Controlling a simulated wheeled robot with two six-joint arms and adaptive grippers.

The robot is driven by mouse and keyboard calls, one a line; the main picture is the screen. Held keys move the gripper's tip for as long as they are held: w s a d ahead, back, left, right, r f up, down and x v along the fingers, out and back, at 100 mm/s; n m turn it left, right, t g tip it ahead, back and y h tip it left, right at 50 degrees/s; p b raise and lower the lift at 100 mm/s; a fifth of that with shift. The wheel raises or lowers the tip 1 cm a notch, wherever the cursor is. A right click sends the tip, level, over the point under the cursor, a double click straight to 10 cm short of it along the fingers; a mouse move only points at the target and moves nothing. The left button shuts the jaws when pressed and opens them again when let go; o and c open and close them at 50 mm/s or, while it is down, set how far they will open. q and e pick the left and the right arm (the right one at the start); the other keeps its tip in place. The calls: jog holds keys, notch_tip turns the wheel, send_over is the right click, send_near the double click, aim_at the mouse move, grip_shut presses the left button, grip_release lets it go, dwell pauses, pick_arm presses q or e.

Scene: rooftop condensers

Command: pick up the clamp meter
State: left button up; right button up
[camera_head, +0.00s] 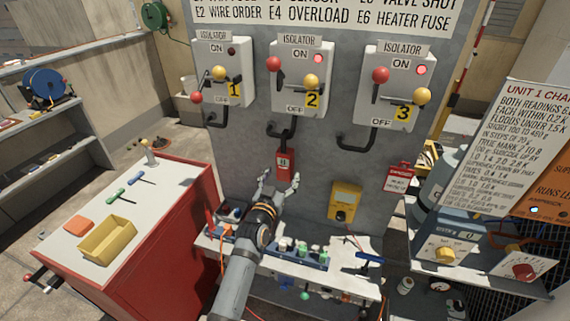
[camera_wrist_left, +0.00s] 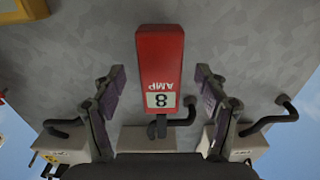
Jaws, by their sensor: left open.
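The clamp meter (camera_head: 284,166) is a red body with a small display that hangs from a black loop under the middle isolator on the grey panel. In the left wrist view the clamp meter (camera_wrist_left: 160,62) appears upside down, with "AMP" and an 8 on its face. My left gripper (camera_head: 281,180) is open, just below and in front of it in the head view. In the wrist view its two fingers stand on either side of the meter, with visible gaps. My right gripper is not in view.
Three isolator boxes (camera_head: 303,79) with levers are above. A yellow device (camera_head: 344,201) is on the panel to the right. A cluttered white shelf (camera_head: 345,279) lies below. A red cabinet (camera_head: 165,232) with a yellow tray (camera_head: 107,240) stands left, and a sign (camera_head: 527,130) right.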

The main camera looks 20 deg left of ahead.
aim_at(283, 171)
pick_arm(q)
jog(key=w+b, duration=0.1)
jog(key=w, duration=0.3)
jog(key=shift+f, duration=0.15)
jog(key=shift+s, duration=0.25)
jog(key=c, duration=0.4)
jog(key=shift+w, duration=0.1)
jog(key=c, duration=1.1)
jog(key=shift+c, duration=0.2)
jog(key=shift+r, duration=0.25)
